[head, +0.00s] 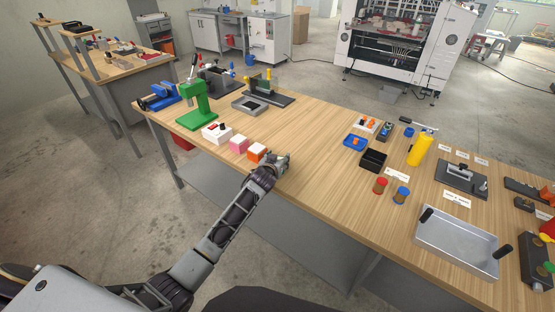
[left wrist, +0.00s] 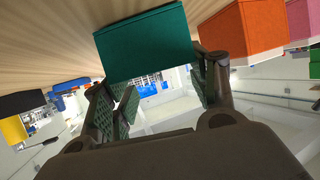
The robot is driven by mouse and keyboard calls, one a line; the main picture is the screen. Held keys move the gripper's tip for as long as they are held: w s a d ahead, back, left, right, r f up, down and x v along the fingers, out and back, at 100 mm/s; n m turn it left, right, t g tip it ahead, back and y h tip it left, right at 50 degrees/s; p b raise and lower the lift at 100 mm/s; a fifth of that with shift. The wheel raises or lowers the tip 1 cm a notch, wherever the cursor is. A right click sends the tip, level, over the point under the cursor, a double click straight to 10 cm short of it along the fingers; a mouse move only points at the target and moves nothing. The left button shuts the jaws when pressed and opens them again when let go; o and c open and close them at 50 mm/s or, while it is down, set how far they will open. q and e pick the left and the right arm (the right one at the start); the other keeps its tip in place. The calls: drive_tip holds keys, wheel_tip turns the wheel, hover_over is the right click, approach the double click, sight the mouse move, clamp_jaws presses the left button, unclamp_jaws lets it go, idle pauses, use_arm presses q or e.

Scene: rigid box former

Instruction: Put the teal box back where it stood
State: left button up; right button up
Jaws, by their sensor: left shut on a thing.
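The teal box (left wrist: 145,42) is between the fingers of my left gripper (left wrist: 152,80) in the left wrist view, and the gripper is shut on it. In the head view my left gripper (head: 277,161) is at the near edge of the wooden bench, just right of the orange box (head: 257,153). There the gripper hides the teal box, and I cannot tell whether the box touches the bench top. The orange box also shows in the left wrist view (left wrist: 256,28), beside the teal box with a gap. My right gripper is not in view.
The bench (head: 310,140) is clear right of my gripper up to a black tray (head: 373,160).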

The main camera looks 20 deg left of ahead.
use_arm(q)
drive_tip(key=shift+f, duration=0.1)
idle(0.3)
drive_tip(key=o, duration=1.2)
drive_tip(key=shift+s, duration=0.1)
drive_tip(key=v, duration=1.1)
drive_tip(key=shift+s+r, duration=0.25)
drive_tip(key=shift+s, duration=0.1)
drive_tip(key=shift+d, duration=0.1)
